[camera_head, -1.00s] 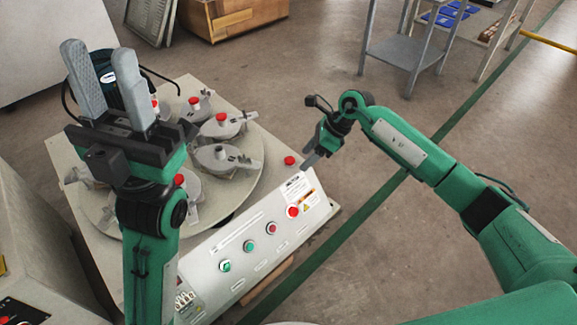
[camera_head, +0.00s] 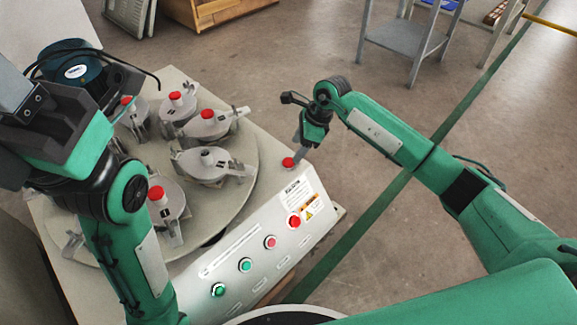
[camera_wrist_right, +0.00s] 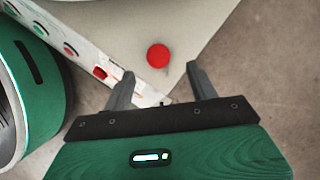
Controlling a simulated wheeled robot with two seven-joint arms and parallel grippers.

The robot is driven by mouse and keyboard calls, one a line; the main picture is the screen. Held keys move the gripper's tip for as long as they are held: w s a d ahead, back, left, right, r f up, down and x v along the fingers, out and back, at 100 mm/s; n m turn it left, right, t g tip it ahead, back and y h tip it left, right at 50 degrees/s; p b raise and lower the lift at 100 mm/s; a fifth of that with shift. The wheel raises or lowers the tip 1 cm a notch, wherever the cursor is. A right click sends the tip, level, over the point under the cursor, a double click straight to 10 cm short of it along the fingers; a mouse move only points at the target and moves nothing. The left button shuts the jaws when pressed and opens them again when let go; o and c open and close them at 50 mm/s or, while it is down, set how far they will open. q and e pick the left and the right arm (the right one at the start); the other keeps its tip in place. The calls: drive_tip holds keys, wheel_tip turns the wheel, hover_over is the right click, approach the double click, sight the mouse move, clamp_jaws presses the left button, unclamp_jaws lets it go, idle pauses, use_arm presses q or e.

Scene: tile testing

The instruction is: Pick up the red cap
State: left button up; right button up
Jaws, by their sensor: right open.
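A loose red cap (camera_head: 288,163) lies on the light table top near its right corner, just behind the control panel. In the right wrist view the red cap (camera_wrist_right: 158,55) sits beyond the fingertips, roughly midway between them. My right gripper (camera_head: 299,158) points down close beside the cap. Its two fingers (camera_wrist_right: 162,80) are apart with nothing between them. The near jar (camera_head: 208,160) on the round plate shows no red cap. My left gripper (camera_head: 18,95) is at the left edge, largely cut off, so its jaws cannot be judged.
Several jars with red caps, such as one jar (camera_head: 208,124), stand in clamps on the round turntable (camera_head: 235,195). The sloped control panel (camera_head: 262,240) with coloured buttons runs along the near side. A grey metal stand (camera_head: 410,45) is at the back.

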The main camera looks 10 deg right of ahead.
sight(289, 161)
drive_tip(key=b+x, duration=0.2)
drive_tip(key=x, duration=0.1)
drive_tip(key=shift+s+f, duration=0.15)
drive_tip(key=shift+b+x, duration=1)
drive_tip(key=shift+x, duration=0.15)
drive_tip(key=c, duration=1)
drive_tip(key=shift+c, duration=0.2)
